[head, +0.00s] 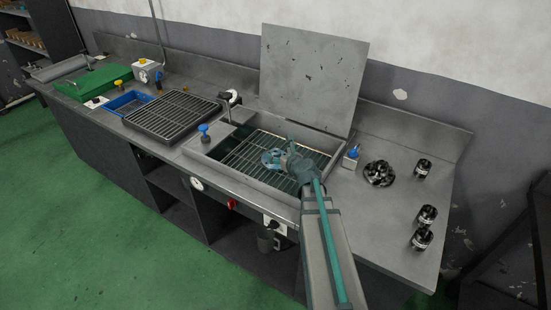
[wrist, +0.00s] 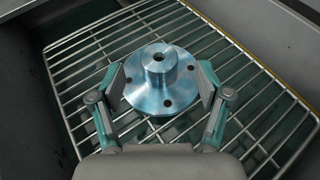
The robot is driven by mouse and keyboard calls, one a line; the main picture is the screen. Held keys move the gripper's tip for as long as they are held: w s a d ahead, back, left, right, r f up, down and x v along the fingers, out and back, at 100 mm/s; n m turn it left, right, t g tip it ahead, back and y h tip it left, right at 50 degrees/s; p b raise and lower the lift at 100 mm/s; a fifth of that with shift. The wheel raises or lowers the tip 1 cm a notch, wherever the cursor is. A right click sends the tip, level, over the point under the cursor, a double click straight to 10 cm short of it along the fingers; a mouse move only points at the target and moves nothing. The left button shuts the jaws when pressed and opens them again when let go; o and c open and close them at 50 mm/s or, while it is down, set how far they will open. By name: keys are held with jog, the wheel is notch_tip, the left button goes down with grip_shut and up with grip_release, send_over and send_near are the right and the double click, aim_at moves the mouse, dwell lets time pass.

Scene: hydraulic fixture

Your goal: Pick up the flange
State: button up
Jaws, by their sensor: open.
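The flange (wrist: 158,79) is a shiny metal disc with a raised hub, a centre bore and small bolt holes. It lies hub up on the wire rack (wrist: 85,58) inside the basin. My gripper (wrist: 161,88) is open, with one finger on each side of the flange's disc. I cannot tell whether the fingers touch the rim. In the head view my gripper (head: 274,158) is over the rack in the basin. The flange is hard to make out there, mostly hidden by the gripper.
The basin's grey rim (head: 215,166) surrounds the rack, with a raised lid (head: 312,80) behind. A dark grate (head: 172,115) lies to the left. Black parts (head: 379,173) and several dark cylinders (head: 422,168) stand on the right worktop. A blue-topped valve (head: 203,130) stands at the basin's left.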

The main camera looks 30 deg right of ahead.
aim_at(276, 152)
jog(key=p+x, duration=0.1)
jog(key=x, duration=0.3)
jog(key=shift+w+f, duration=0.25)
jog(key=shift+w, duration=0.1)
grip_shut()
